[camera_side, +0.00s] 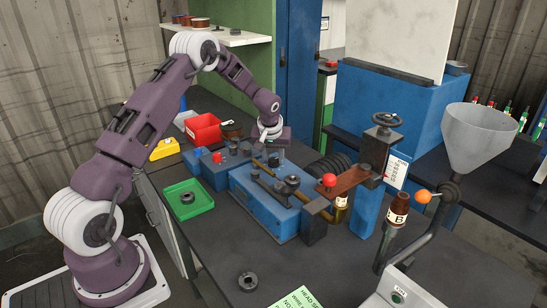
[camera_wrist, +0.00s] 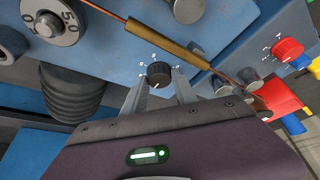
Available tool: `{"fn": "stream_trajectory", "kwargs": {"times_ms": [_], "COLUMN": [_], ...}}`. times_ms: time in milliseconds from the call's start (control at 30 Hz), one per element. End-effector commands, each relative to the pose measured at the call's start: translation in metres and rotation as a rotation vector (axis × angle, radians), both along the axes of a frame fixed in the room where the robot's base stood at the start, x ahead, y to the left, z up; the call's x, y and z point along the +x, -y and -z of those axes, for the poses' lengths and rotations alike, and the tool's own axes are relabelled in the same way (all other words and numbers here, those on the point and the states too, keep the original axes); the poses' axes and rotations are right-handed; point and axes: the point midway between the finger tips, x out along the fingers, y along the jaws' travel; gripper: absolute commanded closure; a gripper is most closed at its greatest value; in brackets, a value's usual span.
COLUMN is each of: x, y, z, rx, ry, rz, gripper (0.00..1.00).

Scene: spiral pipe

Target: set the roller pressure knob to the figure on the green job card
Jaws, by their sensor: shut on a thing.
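In the wrist view a small black knob (camera_wrist: 159,74) stands on the blue machine face, with a ring of small white marks around it. A pale pointer line shows on its lower part; the figures are too small to read. My gripper (camera_wrist: 160,82) is shut on this knob, one finger at each side. In the side view my gripper (camera_side: 268,140) is low over the far end of the blue machine (camera_side: 262,195), and the knob is hidden. The green job card (camera_side: 300,298) lies at the bottom edge, partly cut off; its figure is not readable.
A copper rod with a brass sleeve (camera_wrist: 168,40) runs close above the knob. A dial marked with 0 and 50 (camera_wrist: 60,22) and a ribbed black part (camera_wrist: 72,95) are at left. A red knob (camera_wrist: 287,48) is at right. A green tray (camera_side: 187,198) stands before the machine.

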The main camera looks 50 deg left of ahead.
Motion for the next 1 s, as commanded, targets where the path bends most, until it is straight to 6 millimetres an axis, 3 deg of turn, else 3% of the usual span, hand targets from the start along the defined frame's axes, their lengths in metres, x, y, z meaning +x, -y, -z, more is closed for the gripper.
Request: {"fn": "stream_trajectory", "kwargs": {"times_ms": [1000], "x": [-0.0022], "y": [-0.004], "z": [0.0], "rx": [-0.002], "ry": [0.001], "rz": [0.676], "gripper": [1.0]}}
